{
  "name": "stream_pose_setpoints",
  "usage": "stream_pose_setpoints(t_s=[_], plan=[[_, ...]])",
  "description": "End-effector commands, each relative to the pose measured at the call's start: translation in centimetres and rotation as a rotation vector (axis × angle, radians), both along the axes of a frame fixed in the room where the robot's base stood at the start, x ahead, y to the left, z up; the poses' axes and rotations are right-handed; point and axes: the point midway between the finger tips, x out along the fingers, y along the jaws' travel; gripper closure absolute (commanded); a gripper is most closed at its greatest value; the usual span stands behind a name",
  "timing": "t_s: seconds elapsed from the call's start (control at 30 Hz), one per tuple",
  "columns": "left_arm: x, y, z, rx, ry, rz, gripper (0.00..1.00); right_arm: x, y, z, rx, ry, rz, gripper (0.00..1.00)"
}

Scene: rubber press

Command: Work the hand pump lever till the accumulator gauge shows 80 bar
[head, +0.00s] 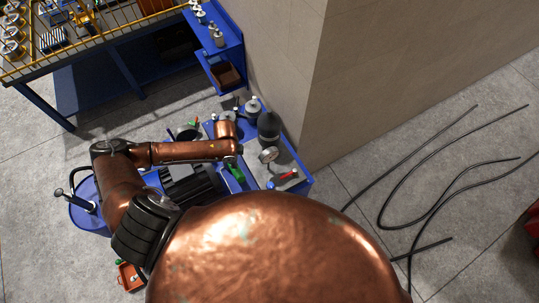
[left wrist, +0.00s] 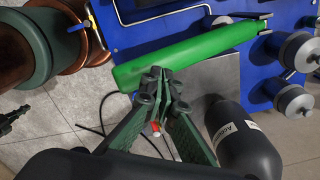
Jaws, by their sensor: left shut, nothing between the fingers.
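The pump lever's bright green grip (left wrist: 185,55) lies slantwise across the left wrist view. Part of it seems to show in the head view (head: 235,172) beside my forearm. My left gripper (left wrist: 158,75) has its dark green fingers shut and empty, tips at the grip's lower edge. I cannot tell whether they touch it. The dark accumulator bottle (left wrist: 240,140) stands to the right of the fingers, and in the head view (head: 268,127) it is upright behind the round gauge (head: 268,155). The gauge's reading is too small to make out. My right gripper is out of view.
A red-handled valve (head: 287,175) sits on the blue-edged bench near the gauge. Silver cylinders (left wrist: 292,100) stand beyond the accumulator. Black hoses (head: 430,205) lie on the floor at right. A blue table (head: 120,45) with parts stands at upper left.

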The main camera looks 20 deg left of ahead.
Motion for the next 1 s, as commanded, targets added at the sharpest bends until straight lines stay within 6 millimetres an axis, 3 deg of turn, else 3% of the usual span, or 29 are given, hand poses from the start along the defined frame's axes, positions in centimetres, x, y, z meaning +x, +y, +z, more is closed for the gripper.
stream_pose_setpoints(t_s=[0.43,1.0], plan=[[0.0,0.0,-0.2,0.000,0.000,0.000,1.00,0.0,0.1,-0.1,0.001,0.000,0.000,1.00],[0.0,0.0,-4.0,0.000,0.001,0.001,1.00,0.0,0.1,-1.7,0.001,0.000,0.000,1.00]])
